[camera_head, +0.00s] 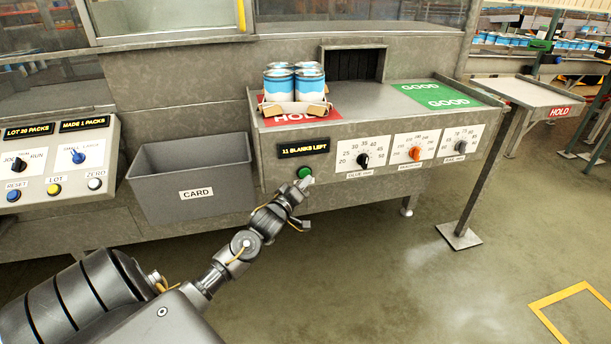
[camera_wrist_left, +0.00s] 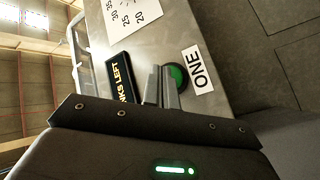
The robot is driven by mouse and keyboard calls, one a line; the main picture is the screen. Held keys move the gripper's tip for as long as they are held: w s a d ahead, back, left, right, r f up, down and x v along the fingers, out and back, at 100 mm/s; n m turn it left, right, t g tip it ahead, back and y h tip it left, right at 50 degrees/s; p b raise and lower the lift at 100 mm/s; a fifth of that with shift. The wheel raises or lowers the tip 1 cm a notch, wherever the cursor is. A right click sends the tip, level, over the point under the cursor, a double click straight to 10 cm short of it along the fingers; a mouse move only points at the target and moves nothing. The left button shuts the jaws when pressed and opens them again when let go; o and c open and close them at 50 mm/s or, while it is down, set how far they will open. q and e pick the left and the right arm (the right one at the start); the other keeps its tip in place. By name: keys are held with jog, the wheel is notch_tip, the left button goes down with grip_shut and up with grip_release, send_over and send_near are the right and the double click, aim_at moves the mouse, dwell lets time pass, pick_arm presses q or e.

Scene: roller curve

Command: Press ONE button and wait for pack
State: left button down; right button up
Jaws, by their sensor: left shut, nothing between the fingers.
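The green ONE button (camera_head: 304,172) is on the front panel below the "11 BLANKS LEFT" display (camera_head: 303,148). In the left wrist view the button (camera_wrist_left: 180,75) is partly hidden behind my fingers, beside its "ONE" label (camera_wrist_left: 197,70). My left gripper (camera_head: 308,182) is shut and empty, with its fingertips at the button's lower edge; whether they touch it I cannot tell. A pack of blue-and-white cans (camera_head: 294,83) in a cardboard tray stands on the red HOLD area (camera_head: 330,114). My right gripper is not in view.
A grey CARD bin (camera_head: 194,205) hangs left of the panel. A control box (camera_head: 60,165) with "MADE 1 PACKS" is at far left. Three dials, one an orange knob (camera_head: 415,153), sit right of the button. The green GOOD area (camera_head: 437,96) is bare.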

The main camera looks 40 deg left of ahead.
pick_arm(q)
jog(key=shift+w+a, duration=0.15)
dwell(0.7)
jog(key=shift+w+a, duration=0.2)
